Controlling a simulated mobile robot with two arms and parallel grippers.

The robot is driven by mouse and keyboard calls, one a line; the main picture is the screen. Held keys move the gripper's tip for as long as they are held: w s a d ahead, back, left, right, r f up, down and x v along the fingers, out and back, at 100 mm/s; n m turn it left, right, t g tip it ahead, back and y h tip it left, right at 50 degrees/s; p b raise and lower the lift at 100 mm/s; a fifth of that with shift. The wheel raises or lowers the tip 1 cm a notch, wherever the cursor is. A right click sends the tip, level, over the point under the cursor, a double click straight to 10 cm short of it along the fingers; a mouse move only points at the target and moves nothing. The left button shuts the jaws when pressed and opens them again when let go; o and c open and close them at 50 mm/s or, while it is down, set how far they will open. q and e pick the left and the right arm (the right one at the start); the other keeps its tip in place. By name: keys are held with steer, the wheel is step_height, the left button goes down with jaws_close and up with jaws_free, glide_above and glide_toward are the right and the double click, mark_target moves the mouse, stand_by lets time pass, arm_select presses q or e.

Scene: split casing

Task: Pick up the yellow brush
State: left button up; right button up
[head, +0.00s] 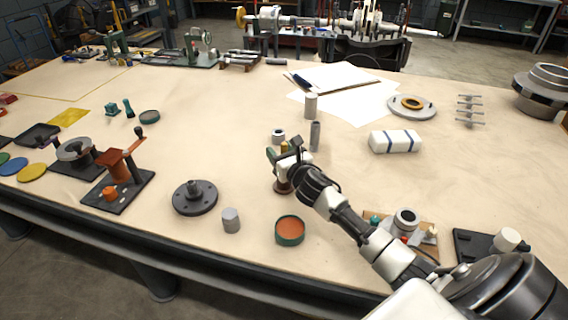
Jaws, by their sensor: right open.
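My right gripper (280,166) is over the middle of the table, its arm coming in from the lower right. It is open. A small yellow part (284,146) shows right behind the gripper and may be the yellow brush; most of it is hidden by the gripper. A round brown piece (283,187) shows just below the gripper; I cannot tell whether it belongs to the same thing. I cannot tell whether the fingers touch either one. My left gripper is not in view.
Close by stand a grey cylinder (315,136), a small metal ring (278,136), a dark flanged disc (195,197), a grey plug (231,220) and an orange-filled tin (290,230). A white striped bundle (395,141) lies to the right. The table (220,130) is clear left of the gripper.

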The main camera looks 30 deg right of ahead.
jaws_close()
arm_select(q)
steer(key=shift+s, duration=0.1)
arm_select(e)
steer(key=shift+r, duration=0.15)
